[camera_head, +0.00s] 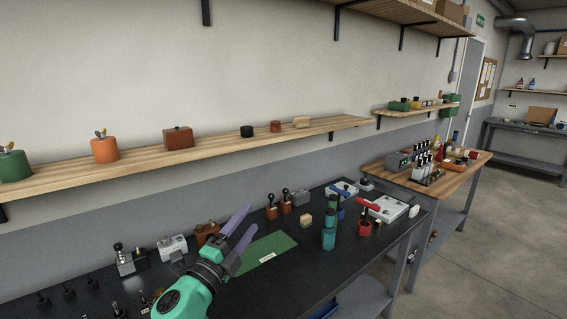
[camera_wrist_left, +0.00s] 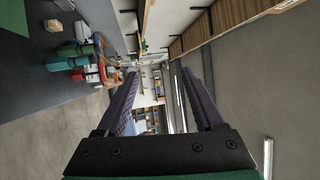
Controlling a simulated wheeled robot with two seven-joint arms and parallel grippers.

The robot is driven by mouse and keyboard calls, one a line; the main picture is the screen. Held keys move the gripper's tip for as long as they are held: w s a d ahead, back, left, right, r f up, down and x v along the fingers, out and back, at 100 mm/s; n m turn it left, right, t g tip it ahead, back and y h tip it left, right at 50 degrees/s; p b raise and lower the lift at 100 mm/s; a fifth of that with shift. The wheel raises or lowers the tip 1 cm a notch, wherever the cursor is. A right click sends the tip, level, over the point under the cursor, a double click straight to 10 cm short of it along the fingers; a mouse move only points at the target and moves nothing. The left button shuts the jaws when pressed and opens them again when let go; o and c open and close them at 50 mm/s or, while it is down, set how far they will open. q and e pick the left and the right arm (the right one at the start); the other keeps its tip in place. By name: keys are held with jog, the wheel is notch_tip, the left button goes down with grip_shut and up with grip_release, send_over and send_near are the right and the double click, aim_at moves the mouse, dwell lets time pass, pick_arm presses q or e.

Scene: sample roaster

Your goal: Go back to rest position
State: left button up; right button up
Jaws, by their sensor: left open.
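My left gripper (camera_head: 238,228) shows in the head view, at the end of the green arm from the lower left. Its two purple fingers are apart, with nothing between them. My right gripper is not in view.
A teal cylinder (camera_head: 328,236) and a red container (camera_head: 365,227) stand on the black bench (camera_head: 290,291), right of the mat. A wooden shelf (camera_head: 215,151) runs along the wall. A wooden table (camera_head: 470,167) stands beyond.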

pick_arm(q)
jog(key=s+a+f+n+g+y, duration=0.3)
jog(key=s+a+f+n+y, duration=0.15)
jog(key=a+f+n, duration=0.35)
jog(key=s+a+f+n+g+y, duration=0.35)
jog(key=a+f+n+y, duration=0.25)
jog(key=f+n, duration=0.25)
jog(key=s+f+n+g+h, duration=0.15)
jog(key=s+f+g, duration=0.35)
jog(key=s, duration=0.5)
jog(key=s+f+n+g, duration=0.3)
jog(key=s+f, duration=0.5)
jog(key=s, duration=0.2)
notch_tip(320, 180, down, 29)
jog(key=s+g+b, duration=0.2)
jog(key=s+b, duration=0.1)
jog(key=b, duration=0.3)
jog(key=s+a+f+b, duration=0.2)
jog(key=s+f, duration=0.6)
jog(key=f, duration=0.1)
jog(key=s+a+f+g+b, duration=0.1)
jog(key=s+f+b, duration=0.1)
jog(key=s+f, duration=0.6)
jog(key=shift+s+a+f+m, duration=0.15)
jog(key=shift+a+f+m, duration=0.25)
jog(key=shift+f, duration=0.3)
